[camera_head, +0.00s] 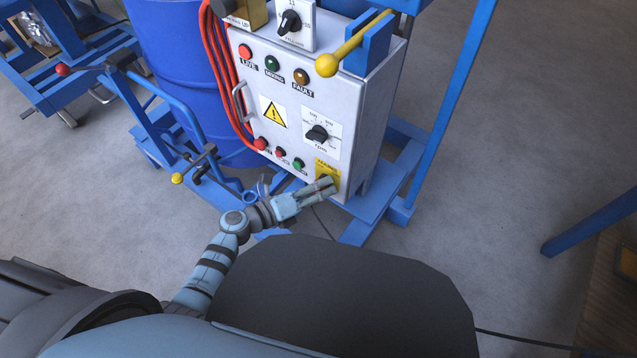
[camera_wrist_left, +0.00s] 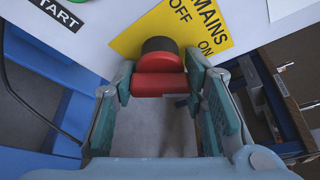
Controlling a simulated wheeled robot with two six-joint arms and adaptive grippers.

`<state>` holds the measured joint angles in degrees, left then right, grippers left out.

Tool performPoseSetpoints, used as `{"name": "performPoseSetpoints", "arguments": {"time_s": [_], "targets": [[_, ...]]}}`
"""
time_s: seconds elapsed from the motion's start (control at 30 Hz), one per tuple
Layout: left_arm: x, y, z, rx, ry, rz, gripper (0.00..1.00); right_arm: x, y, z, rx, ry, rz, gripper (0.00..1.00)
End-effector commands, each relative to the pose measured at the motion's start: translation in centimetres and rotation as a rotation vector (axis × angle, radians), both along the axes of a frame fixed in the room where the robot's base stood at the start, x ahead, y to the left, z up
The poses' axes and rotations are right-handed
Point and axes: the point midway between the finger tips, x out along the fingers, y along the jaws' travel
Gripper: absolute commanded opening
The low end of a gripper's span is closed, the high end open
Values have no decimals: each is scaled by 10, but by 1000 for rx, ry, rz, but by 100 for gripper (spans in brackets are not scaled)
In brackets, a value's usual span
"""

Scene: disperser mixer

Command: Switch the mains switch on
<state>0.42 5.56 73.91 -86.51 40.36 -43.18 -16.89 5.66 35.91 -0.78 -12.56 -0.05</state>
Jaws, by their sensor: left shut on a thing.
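The mains switch (camera_wrist_left: 160,84) has a black base and a red handle. It sits on a yellow plate (camera_wrist_left: 165,32) marked MAINS, OFF and ON, which also shows low on the right of the grey control box (camera_head: 345,110) in the head view. My left gripper (camera_head: 322,187) is at this plate and hides most of the switch there. In the left wrist view its two fingers (camera_wrist_left: 162,88) are shut on the red handle, one on each side. I cannot tell clearly which mark the handle points to. My right gripper is not in view.
The box carries lamps, an rpm dial (camera_head: 317,133) and small push buttons (camera_head: 281,153) just left of the switch. A yellow-knobbed lever (camera_head: 327,66) juts out above. Red cables (camera_head: 222,85) and a blue drum (camera_head: 172,40) are to the left. Floor at right is largely clear.

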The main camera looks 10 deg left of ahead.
Motion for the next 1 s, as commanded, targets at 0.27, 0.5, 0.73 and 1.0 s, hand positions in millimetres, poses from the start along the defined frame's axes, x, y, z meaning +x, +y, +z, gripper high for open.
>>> {"name": "performPoseSetpoints", "arguments": {"time_s": [0.27, 0.5, 0.73, 1.0], "targets": [[0, 0, 1, 114, -45, 0, 11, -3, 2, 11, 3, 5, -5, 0], [0, 0, 0, 147, -59, 1, 11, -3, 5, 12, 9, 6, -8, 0], [0, 0, 0, 148, -60, 0, 11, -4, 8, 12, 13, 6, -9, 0], [0, 0, 0, 148, -59, 1, 60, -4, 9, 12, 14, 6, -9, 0]]}}
